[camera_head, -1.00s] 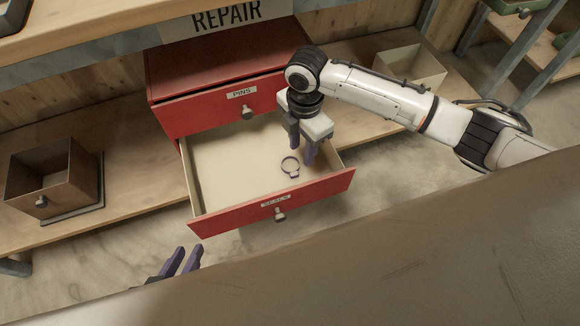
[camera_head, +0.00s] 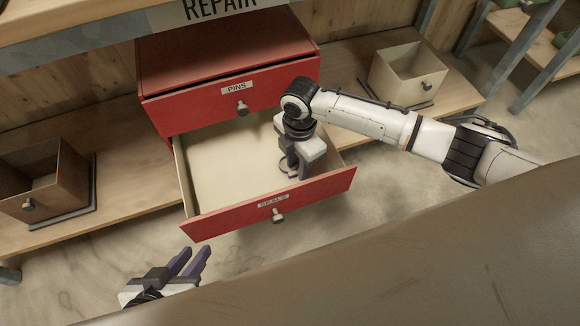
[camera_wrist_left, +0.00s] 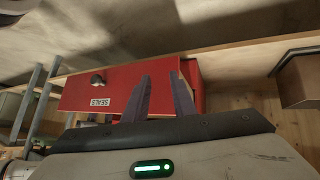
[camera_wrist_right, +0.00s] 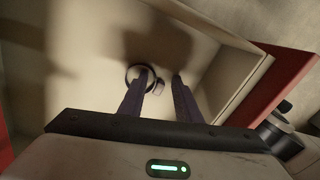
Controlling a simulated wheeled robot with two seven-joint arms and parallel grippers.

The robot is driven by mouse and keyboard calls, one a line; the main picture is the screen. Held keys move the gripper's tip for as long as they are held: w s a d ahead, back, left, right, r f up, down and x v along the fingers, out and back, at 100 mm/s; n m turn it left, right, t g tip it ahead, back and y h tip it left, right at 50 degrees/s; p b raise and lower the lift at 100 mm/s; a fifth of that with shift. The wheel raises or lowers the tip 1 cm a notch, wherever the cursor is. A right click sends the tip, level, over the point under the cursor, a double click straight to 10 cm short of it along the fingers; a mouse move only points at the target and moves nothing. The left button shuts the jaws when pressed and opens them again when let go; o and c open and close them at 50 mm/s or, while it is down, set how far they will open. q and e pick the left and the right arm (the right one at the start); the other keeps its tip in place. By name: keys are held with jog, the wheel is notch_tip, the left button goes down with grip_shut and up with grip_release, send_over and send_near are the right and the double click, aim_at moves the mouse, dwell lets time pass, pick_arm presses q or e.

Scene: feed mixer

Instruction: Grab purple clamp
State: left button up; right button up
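The purple clamp (camera_head: 285,168) is a thin dark ring with a small tab, lying on the floor of the open red drawer (camera_head: 215,222) labelled SEALS. It also shows in the right wrist view (camera_wrist_right: 129,72), partly covered by one finger. My right gripper (camera_head: 297,171) is open and reaches down into the drawer at the clamp. In the right wrist view, one fingertip overlaps the ring and the tab shows between the fingers. I cannot tell whether they touch. My left gripper (camera_head: 194,253) is open and empty, in front of the drawer at lower left.
A red drawer labelled PINS (camera_head: 236,87) is just above the open one. A brown bin (camera_head: 62,187) stands on the bench at left and a beige bin (camera_head: 405,88) at right. A brown surface (camera_head: 420,260) fills the foreground.

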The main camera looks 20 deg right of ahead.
grip_shut()
